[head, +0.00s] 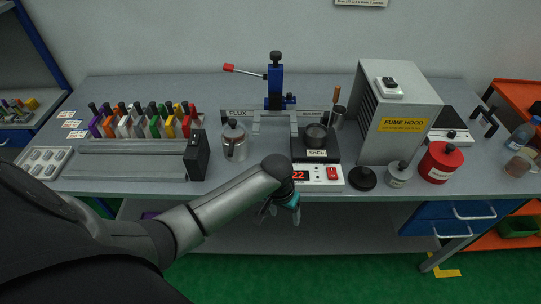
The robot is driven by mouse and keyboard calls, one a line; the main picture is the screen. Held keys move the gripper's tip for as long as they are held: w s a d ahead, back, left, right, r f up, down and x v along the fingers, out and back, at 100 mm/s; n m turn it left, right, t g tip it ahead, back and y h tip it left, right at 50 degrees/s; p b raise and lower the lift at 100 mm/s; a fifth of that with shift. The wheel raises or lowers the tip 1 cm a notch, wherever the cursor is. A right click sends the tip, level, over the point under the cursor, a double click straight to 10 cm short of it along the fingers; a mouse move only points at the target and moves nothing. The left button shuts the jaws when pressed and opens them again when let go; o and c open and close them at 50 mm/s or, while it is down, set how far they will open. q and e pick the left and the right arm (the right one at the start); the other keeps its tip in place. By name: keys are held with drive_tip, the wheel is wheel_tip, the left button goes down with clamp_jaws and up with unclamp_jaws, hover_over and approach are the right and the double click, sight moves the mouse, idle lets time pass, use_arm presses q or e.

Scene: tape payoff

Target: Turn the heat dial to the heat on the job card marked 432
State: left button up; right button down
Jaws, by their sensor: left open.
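The solder pot unit (316,156), labelled SnCu, stands at the bench's front edge, right of centre. Its white front panel (318,183) has a red-lit display (300,175), whose visible digits read 22, and a red switch (332,173). I cannot make out the heat dial; my left wrist covers the panel's left end. My left gripper (283,212) is open and points down just in front of the bench edge, below the panel, with a teal part showing. Small job cards (72,124) lie at the bench's left; their numbers are too small to read.
A steel jug (234,141) stands left of the pot. A black round lid (362,178), a small grey canister (398,174) and a red can (440,162) stand to the right, before the fume hood (382,140). A rack of coloured-handled tools (145,120) is at left.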

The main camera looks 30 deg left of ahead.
use_arm(q)
drive_tip(key=w+a+r+n+g+p, duration=0.1)
drive_tip(key=w+a+r, duration=0.15)
drive_tip(key=r, duration=0.55)
drive_tip(key=w+a+r+n+y, duration=0.1)
drive_tip(key=w+a+r, duration=0.15)
drive_tip(key=r, duration=0.55)
drive_tip(key=w+a+r+n+g+p, duration=0.1)
drive_tip(key=w+a+r, duration=0.15)
drive_tip(key=r, duration=0.55)
drive_tip(key=f, duration=0.5)
drive_tip(key=f+b, duration=0.1)
drive_tip(key=f, duration=0.4)
drive_tip(key=s+a+f+b, duration=0.1)
drive_tip(key=f, duration=0.4)
drive_tip(key=shift+f, duration=0.2)
use_arm(e)
drive_tip(key=shift+s+a, duration=0.2)
drive_tip(key=shift+s, duration=0.4)
use_arm(q)
drive_tip(key=shift+c, duration=0.3)
clamp_jaws()
